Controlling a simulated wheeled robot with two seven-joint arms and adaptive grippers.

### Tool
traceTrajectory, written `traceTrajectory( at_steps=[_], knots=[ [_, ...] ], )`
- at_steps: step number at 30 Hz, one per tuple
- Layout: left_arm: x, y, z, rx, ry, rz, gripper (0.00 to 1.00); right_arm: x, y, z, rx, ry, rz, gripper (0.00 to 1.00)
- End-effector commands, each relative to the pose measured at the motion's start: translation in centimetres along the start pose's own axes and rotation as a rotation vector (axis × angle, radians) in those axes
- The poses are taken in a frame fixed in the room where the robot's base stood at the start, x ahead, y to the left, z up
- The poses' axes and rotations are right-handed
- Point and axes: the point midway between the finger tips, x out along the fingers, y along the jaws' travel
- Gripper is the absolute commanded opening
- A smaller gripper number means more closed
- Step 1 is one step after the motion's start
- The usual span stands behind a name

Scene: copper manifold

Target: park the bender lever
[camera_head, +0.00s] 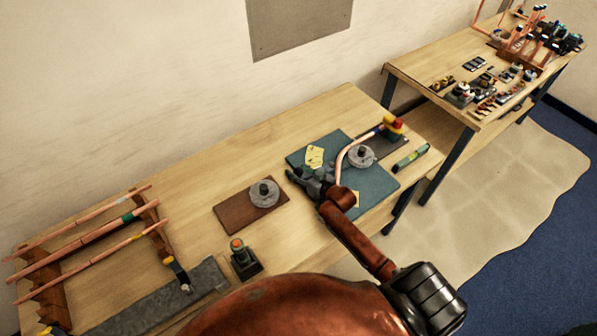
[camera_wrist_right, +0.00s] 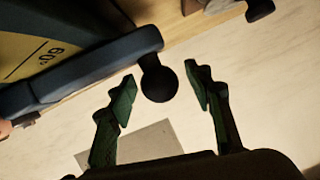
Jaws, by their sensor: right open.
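The bender lever (camera_wrist_right: 75,75) shows in the right wrist view as a dark blue bar entering from the left. Its short dark arm ends in a black ball knob (camera_wrist_right: 160,84). My right gripper (camera_wrist_right: 161,78) is open, with its green-tinted fingers on either side of the knob; I see no clear contact. A plate marked "60" (camera_wrist_right: 25,50) lies beside the bar. In the head view my right gripper (camera_head: 303,178) is over the teal mat (camera_head: 372,190), and I cannot make out the lever there. My left gripper is not in view.
A grey round piece (camera_head: 360,157) with a bent copper pipe (camera_head: 343,160) is right of the gripper. Another round piece (camera_head: 264,194) sits on a brown board (camera_head: 233,216). A pipe rack (camera_head: 45,290) stands left; a second table (camera_head: 425,75) is at back right.

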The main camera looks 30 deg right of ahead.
Motion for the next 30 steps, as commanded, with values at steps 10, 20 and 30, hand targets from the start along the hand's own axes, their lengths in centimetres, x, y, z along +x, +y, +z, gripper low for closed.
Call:
traceTrajectory(
  at_steps=[10, 20, 30],
  knots=[
    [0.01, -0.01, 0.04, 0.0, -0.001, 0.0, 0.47, -0.03, 0.02, 0.02, 0.0, 0.0, 0.0, 0.35],
    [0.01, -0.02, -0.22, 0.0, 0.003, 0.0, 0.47, -0.05, 0.04, 0.02, 0.0, 0.0, 0.001, 0.12],
    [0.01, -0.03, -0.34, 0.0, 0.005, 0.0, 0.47, -0.05, 0.06, 0.02, 0.0, 0.0, 0.001, 0.0]
  ],
)
